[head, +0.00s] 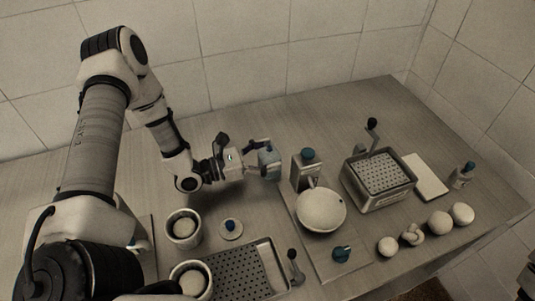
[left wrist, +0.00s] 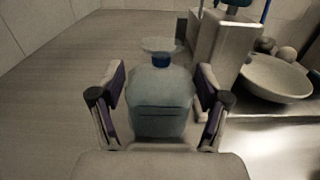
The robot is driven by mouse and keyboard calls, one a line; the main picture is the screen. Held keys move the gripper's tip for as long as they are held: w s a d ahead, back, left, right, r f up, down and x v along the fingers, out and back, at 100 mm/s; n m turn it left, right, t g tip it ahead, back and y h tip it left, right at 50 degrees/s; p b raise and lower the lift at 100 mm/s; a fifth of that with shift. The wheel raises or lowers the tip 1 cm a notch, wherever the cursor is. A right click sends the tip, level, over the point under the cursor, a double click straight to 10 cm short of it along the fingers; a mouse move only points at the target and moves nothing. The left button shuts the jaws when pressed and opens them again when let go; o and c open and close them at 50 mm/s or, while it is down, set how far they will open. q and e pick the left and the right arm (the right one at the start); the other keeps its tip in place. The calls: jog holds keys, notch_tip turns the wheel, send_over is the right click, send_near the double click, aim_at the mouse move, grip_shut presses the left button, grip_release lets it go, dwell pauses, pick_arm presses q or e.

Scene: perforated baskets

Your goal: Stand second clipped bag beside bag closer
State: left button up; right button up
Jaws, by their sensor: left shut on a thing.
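My left gripper (head: 268,160) is shut on a translucent blue-grey bag-like thing with a blue top (head: 267,163). In the left wrist view this held thing (left wrist: 160,105) is upright between both fingers (left wrist: 160,110). A pale upright block with a blue knob (head: 305,170) stands just right of it, apart from it. I cannot tell for certain whether that block is the bag closer. Another small blue-topped thing (head: 461,175) stands at the far right. My right gripper is not in view.
A round bowl (head: 321,212) sits in front of the block. A perforated basket (head: 380,180) with a lever stands to the right, beside a white board (head: 426,177). Another perforated tray (head: 246,273) and cups (head: 184,229) are at the front. The back table is clear.

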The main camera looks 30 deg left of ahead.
pick_arm(q)
jog(key=shift+f+b, duration=0.25)
jog(key=shift+b, duration=0.05)
jog(key=o, duration=1.4)
jog(key=shift+c, duration=0.2)
jog(key=shift+r, duration=0.15)
